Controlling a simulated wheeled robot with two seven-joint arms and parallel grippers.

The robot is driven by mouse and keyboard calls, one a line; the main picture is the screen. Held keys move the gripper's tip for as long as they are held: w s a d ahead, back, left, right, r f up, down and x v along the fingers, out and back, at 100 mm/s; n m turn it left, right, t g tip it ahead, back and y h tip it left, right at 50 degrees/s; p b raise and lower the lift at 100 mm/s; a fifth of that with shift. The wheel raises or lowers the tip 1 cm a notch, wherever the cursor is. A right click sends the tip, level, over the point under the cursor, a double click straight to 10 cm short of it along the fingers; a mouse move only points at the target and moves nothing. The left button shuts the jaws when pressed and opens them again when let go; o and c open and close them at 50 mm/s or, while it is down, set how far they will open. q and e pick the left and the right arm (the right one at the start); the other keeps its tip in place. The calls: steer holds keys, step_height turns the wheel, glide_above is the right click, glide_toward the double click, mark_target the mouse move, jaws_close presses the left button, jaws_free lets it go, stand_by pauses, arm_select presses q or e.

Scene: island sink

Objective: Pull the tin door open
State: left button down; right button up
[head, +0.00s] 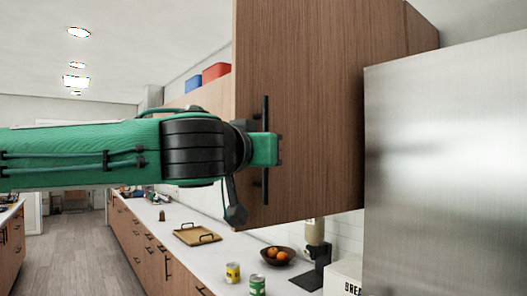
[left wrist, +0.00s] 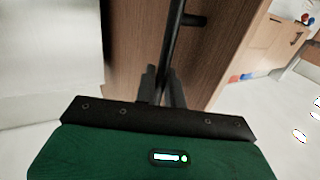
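The wooden wall-cabinet door (head: 318,110) fills the upper middle of the head view. It stands out at an angle from the cabinet row, its handle edge nearest me. A long black bar handle (head: 265,185) runs upright near its left edge. My left gripper (head: 268,149) is at the handle's middle. In the left wrist view the dark fingers (left wrist: 163,88) sit close together, one on each side of the bar (left wrist: 175,30), and look shut on it. The cabinet's inside is hidden behind the door. My right gripper is not in view.
A steel fridge (head: 450,170) stands close at the right. The aisle floor (head: 72,250) is clear.

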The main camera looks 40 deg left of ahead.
arm_select(q)
steer(key=c, duration=1.8)
jaws_free()
steer(key=shift+r, duration=0.2)
steer(key=shift+c, duration=0.2)
steer(key=shift+w+d+f, duration=0.1)
steer(key=shift+d, duration=0.15)
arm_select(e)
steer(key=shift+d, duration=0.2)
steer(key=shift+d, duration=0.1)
arm_select(q)
steer(key=shift+a+f, duration=0.1)
